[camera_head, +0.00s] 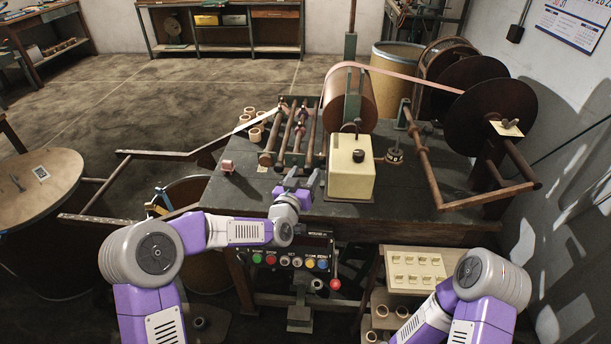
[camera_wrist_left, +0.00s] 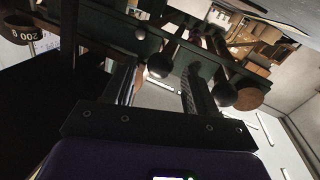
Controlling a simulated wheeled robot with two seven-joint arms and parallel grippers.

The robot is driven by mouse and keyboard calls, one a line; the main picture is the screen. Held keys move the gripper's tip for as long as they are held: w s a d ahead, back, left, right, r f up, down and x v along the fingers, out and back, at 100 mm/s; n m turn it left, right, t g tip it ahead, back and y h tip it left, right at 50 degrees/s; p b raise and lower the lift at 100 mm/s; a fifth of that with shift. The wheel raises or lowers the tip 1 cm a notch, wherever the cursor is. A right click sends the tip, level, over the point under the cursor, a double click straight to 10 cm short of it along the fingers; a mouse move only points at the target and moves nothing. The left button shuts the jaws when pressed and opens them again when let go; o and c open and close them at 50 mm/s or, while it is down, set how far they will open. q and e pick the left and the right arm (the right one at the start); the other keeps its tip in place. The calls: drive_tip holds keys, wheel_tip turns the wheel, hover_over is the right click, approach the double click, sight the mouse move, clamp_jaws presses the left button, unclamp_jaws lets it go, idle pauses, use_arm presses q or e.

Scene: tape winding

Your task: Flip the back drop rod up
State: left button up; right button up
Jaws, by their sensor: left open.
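The tape machine has a rack of several parallel rods and rollers (camera_head: 290,135) on the workbench, left of the big brown drum (camera_head: 349,100). I cannot tell for sure which rod is the back drop rod. My left gripper (camera_head: 300,180) is open and empty at the front end of this rack, left of the cream box. In the left wrist view the two fingers (camera_wrist_left: 160,85) reach toward rods with dark round ends; one knob (camera_wrist_left: 160,66) shows between the fingers and another (camera_wrist_left: 222,95) beyond the right finger. Contact is unclear. My right gripper is out of view.
The cream box (camera_head: 351,180) stands close right of my left gripper. A small pink block (camera_head: 228,167) and several tape rolls (camera_head: 254,135) lie to the left. A button panel (camera_head: 290,262) is on the bench front. Long bars (camera_head: 110,182) stick out left.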

use_arm(q)
drive_tip(key=shift+w+d, duration=0.15)
drive_tip(key=shift+w, duration=0.35)
clamp_jaws()
